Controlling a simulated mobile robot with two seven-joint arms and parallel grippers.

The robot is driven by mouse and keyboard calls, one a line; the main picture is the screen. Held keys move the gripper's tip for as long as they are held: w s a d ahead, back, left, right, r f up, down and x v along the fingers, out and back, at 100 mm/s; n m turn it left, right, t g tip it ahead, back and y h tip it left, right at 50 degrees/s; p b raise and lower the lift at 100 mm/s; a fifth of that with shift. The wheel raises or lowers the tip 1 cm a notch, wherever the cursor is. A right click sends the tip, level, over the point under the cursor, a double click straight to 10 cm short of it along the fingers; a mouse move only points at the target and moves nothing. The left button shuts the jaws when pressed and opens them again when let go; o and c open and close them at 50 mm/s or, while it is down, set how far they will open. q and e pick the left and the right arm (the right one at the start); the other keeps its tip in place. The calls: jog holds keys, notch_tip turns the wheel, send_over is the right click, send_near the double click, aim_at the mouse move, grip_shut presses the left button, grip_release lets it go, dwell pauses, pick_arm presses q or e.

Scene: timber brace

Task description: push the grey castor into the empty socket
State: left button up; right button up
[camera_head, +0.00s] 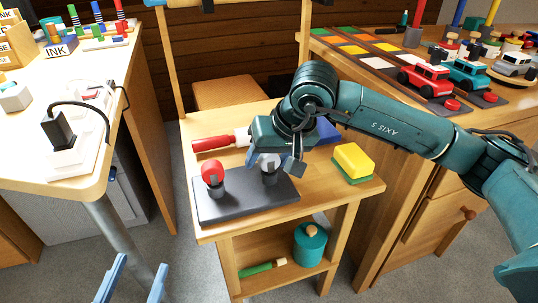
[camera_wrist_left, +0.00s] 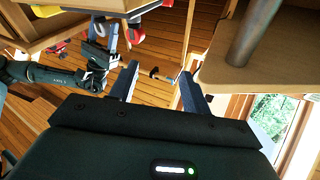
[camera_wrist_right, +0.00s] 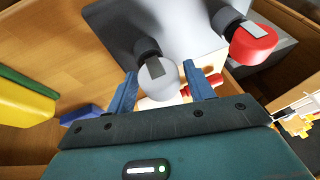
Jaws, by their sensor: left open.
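The grey castor (camera_head: 269,162) stands upright on a dark grey plate (camera_head: 240,203) on the small wooden table. Its round grey head also shows in the right wrist view (camera_wrist_right: 158,82), above a dark stem. How deep it sits, and its socket, cannot be seen. A red castor (camera_head: 212,174) stands to its left on the same plate. My right gripper (camera_head: 272,160) is over the grey castor, open, with its fingers on either side of the head and small gaps showing. My left gripper (camera_head: 133,283) is open and empty, low in front of the left table.
A red-handled tool (camera_head: 212,144) lies behind the plate. A yellow and green block (camera_head: 353,162) is to the right. The lower shelf holds a teal container (camera_head: 310,243) and a green-handled item (camera_head: 262,268). Toy cars (camera_head: 425,79) stand on the right bench.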

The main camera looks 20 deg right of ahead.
jog(key=shift+o, duration=0.6)
jog(key=shift+f, duration=0.45)
pick_arm(q)
jog(key=shift+g, duration=0.6)
jog(key=f, duration=0.5)
jog(key=shift+s+d+f, duration=0.1)
jog(key=shift+s+d, duration=0.15)
jog(key=shift+d, duration=0.1)
pick_arm(e)
jog(key=shift+r, duration=0.15)
pick_arm(q)
notch_tip(320, 180, up, 9)
jog(key=p, duration=0.4)
jog(key=shift+w+d+r+n+t+h+p, duration=0.2)
jog(key=shift+d+n+t+h+p, duration=0.1)
jog(key=shift+t+h+p, duration=0.1)
pick_arm(e)
jog(key=v, duration=1.3)
jog(key=shift+d+r, duration=0.15)
jog(key=shift+r, duration=0.1)
jog(key=shift+s, duration=0.1)
